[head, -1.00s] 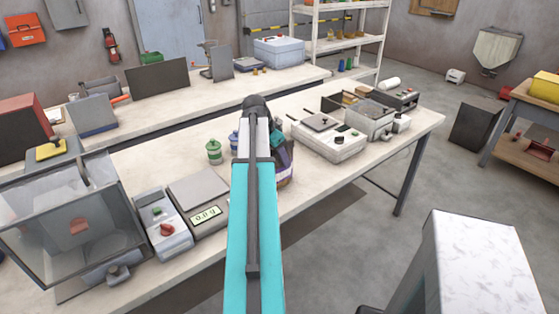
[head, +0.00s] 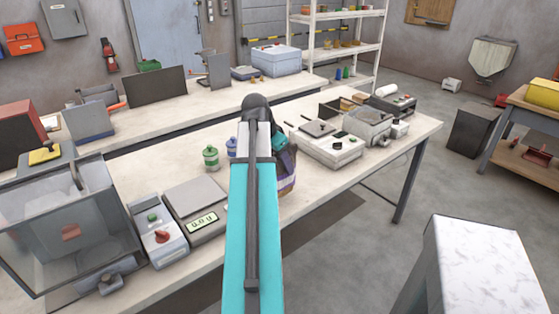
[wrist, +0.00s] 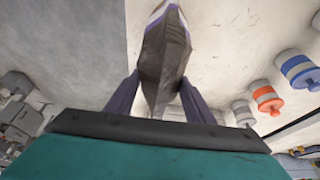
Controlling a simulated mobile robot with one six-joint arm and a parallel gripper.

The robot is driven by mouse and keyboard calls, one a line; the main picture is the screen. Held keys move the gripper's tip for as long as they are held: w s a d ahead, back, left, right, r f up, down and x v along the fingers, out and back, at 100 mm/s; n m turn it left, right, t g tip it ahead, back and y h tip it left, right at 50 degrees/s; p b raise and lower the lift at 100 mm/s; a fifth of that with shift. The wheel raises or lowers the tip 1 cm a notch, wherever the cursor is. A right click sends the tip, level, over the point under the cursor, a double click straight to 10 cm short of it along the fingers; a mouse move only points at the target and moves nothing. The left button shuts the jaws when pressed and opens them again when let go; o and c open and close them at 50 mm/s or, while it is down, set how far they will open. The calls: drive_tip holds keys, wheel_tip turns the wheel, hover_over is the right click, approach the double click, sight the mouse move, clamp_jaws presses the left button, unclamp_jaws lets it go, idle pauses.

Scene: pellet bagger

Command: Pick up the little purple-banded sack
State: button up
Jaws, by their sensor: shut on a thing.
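The little purple-banded sack (head: 288,182) shows partly behind my arm in the head view, by the front edge of the near bench; its left side is hidden. In the wrist view the sack (wrist: 166,48) is a dark, tapering bag with a purple and white band near its far end. My gripper (wrist: 160,95) is shut on the sack, one dark finger on each side. In the head view my gripper (head: 284,150) is mostly hidden by my arm. I cannot tell whether the sack touches the bench.
A green-banded jar (head: 211,158) and a blue-banded jar (head: 232,148) stand left of my arm. A scale (head: 196,197) is nearer. A sealer-like machine (head: 327,140) stands right of the sack. Bare bench (head: 310,185) lies between sack and front edge.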

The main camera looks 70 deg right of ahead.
drive_tip(key=s+a+r+b, duration=0.1)
drive_tip(key=s+a, duration=0.5)
drive_tip(key=a, duration=0.2)
drive_tip(key=shift+a+b, duration=0.2)
drive_tip(key=shift+b, duration=0.2)
drive_tip(key=shift+s, duration=0.25)
idle(0.3)
